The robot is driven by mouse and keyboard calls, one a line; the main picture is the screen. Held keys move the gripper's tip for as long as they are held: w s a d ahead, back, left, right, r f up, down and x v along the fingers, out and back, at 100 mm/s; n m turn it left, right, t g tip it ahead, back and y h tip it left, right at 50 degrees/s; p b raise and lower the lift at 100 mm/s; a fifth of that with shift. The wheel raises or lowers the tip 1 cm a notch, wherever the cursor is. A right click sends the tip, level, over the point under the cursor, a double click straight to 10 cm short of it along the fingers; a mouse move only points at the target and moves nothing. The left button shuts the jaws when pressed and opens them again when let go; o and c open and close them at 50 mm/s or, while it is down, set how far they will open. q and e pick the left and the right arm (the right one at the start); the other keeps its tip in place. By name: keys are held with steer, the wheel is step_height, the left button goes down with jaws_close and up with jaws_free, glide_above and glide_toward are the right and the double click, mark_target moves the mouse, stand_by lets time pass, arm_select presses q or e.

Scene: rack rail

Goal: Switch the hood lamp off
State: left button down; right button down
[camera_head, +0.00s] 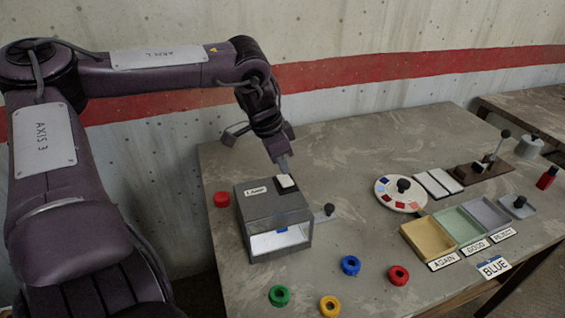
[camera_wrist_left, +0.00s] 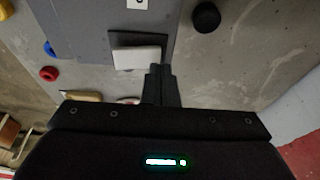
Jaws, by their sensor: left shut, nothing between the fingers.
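The hood (camera_head: 262,208) is a grey box labelled LAMP on its top, near the left side of the table. Its front opening shows a bright, lit inside with a blue thing (camera_head: 282,230) in it. A white rocker switch (camera_head: 286,183) on a dark base sits on the hood's top, and it also shows in the left wrist view (camera_wrist_left: 137,58). My left gripper (camera_head: 284,166) is shut and empty, with its fingertips just above the switch. In the left wrist view its fingers (camera_wrist_left: 160,72) are at the switch's edge; I cannot tell whether they touch. My right gripper is out of view.
A colour dial (camera_head: 401,193) and trays (camera_head: 428,239) are further right.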

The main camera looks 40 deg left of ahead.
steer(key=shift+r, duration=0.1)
arm_select(q)
steer(key=shift+r+p, duration=0.65)
steer(key=shift+r, duration=0.15)
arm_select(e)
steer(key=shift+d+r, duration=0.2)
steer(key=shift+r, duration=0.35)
